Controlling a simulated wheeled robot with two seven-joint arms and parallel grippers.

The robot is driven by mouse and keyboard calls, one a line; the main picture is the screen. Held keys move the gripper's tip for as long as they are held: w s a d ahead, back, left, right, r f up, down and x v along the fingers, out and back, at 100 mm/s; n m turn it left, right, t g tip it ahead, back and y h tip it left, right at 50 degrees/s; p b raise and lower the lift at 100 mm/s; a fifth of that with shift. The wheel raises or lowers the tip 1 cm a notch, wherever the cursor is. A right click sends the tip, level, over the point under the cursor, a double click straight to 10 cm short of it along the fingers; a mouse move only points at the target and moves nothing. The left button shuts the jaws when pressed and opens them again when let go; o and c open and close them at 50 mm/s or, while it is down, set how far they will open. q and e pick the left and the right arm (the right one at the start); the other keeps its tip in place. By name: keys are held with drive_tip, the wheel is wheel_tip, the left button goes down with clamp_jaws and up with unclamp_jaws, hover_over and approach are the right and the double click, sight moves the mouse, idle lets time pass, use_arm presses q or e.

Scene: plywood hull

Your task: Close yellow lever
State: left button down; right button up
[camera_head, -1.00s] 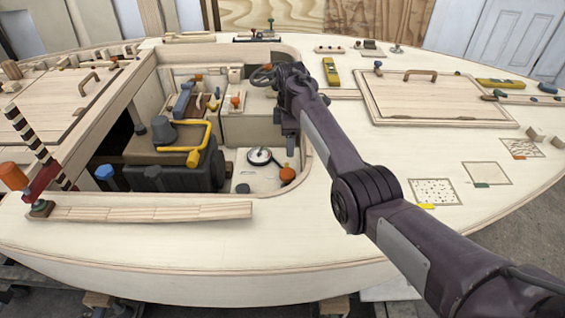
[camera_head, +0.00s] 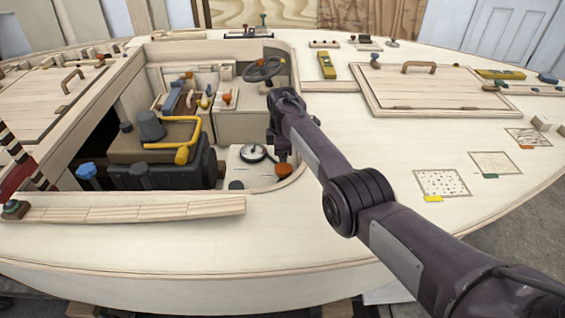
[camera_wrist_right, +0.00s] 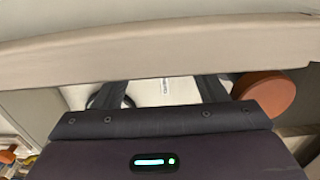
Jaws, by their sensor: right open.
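A bent yellow handle (camera_head: 186,136) stands over the dark engine box (camera_head: 165,172) in the cockpit. A smaller lever with a yellow part (camera_head: 206,101) sits on a panel behind it; which of the two is the yellow lever I cannot tell. My right gripper (camera_head: 279,158) hangs at the cockpit's right side, near the round gauge (camera_head: 252,153) and orange knob (camera_head: 284,170), apart from both yellow parts. In the right wrist view its two fingers (camera_wrist_right: 168,90) are spread with nothing between them, beside the orange knob (camera_wrist_right: 266,93). My left gripper is not in view.
The cockpit rim (camera_head: 302,160) lies close to my right gripper; a pale edge (camera_wrist_right: 160,50) crosses the wrist view. A steering wheel (camera_head: 264,69) stands behind the gripper. A wooden strip (camera_head: 125,210) lies on the front deck. The right deck holds a hatch (camera_head: 430,88) and several patterned squares.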

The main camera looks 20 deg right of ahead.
drive_tip(key=shift+f, duration=0.7)
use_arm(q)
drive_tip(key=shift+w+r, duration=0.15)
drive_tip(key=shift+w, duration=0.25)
use_arm(e)
drive_tip(key=c, duration=0.7)
